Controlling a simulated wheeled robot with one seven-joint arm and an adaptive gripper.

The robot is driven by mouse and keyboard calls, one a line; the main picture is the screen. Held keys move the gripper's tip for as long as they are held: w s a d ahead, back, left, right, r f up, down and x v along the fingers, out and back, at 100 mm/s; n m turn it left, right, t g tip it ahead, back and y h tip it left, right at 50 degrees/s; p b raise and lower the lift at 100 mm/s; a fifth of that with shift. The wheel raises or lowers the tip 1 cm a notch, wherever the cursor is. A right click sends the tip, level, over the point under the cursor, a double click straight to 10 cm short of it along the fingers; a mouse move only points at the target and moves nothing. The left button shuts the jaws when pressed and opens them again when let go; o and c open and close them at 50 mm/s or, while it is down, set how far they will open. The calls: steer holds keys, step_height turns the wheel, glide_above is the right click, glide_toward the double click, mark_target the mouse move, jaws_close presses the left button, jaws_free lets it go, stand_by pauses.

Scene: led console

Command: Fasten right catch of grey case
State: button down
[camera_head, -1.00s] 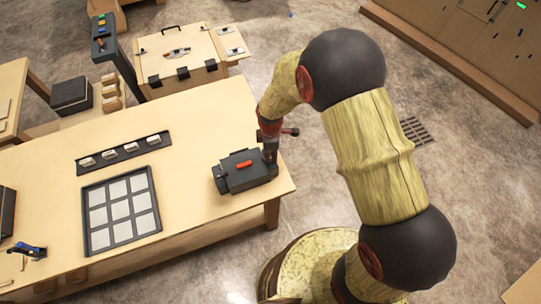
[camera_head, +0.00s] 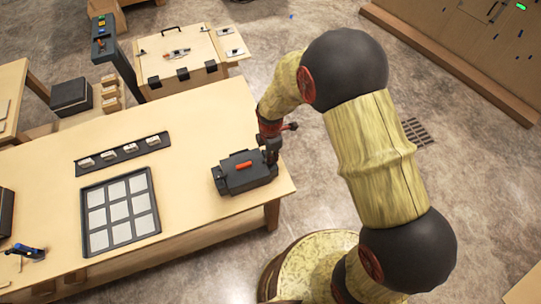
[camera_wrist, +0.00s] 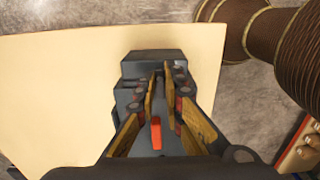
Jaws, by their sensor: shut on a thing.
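The grey case (camera_head: 232,181) sits lid down near the right end of the wooden table, with an orange handle (camera_head: 243,165) on top. A catch (camera_head: 219,172) shows at its left end. My gripper (camera_head: 271,156) points down at the case's right end. In the wrist view the case (camera_wrist: 150,57) lies under my gripper (camera_wrist: 161,72), whose fingers come close together there. They are shut on the right catch, which they mostly hide. I cannot tell the catch's exact position.
The table (camera_head: 205,115) is bare around the case. A dark tray with pale squares (camera_head: 119,211) and a strip with several pale blocks (camera_head: 123,153) lie to the left. A wooden box with black clasps (camera_head: 180,52) stands behind.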

steer(key=c, duration=2)
jaws_free()
steer(key=shift+o, duration=0.5)
step_height(320, 180, up, 12)
